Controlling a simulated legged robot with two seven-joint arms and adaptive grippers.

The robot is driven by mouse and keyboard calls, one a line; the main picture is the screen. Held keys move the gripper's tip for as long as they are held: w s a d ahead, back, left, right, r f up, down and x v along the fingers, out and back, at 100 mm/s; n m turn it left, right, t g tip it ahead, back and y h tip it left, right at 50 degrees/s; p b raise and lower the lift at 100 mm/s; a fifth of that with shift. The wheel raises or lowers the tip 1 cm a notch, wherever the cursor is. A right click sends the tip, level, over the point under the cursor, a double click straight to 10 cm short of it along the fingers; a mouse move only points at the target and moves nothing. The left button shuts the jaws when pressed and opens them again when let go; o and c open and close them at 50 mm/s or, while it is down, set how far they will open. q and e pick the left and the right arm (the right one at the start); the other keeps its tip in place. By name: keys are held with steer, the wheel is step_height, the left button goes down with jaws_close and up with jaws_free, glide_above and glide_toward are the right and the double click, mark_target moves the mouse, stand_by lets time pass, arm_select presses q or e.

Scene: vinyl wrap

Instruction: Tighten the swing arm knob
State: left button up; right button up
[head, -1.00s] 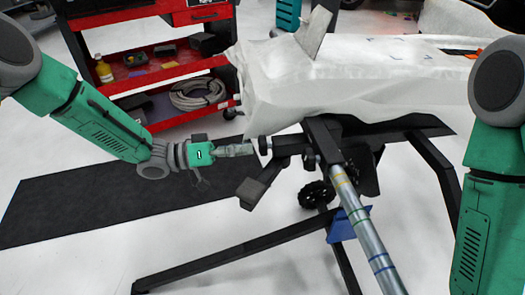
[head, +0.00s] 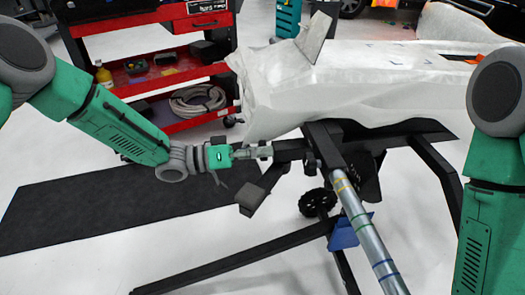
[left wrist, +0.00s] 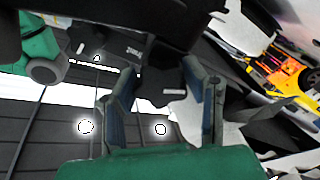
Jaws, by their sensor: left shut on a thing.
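My left gripper (head: 262,151) reaches from the left to the black stand's swing arm (head: 290,150). Its fingertips are at the small dark swing arm knob (head: 266,155) on the arm's left end, below the hanging white wrap. In the left wrist view, the two fingers of the left gripper (left wrist: 168,88) stand on either side of a dark part, the knob (left wrist: 172,78), and are closed on it. The fingertips hide much of the knob in the head view. Only my right arm shows, at the right edge; its gripper is out of view.
A white-wrapped panel (head: 375,75) rests over the stand. A silver tube with coloured bands (head: 365,235) slopes toward me. A red tool cart (head: 150,85) stands behind, and a black mat (head: 80,215) lies on the floor. Black stand legs (head: 235,258) spread below.

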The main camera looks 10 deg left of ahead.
arm_select(q)
steer(key=shift+f, duration=0.1)
steer(key=m+p, duration=0.1)
steer(key=m, duration=0.2)
steer(key=shift+m, duration=0.3)
steer(key=shift+a+f+m+p, duration=0.1)
steer(key=shift+m+p, duration=0.25)
steer(key=shift+m, duration=1.25)
steer(key=o, duration=1.2)
steer(key=shift+w, duration=0.1)
steer(key=v, duration=1.2)
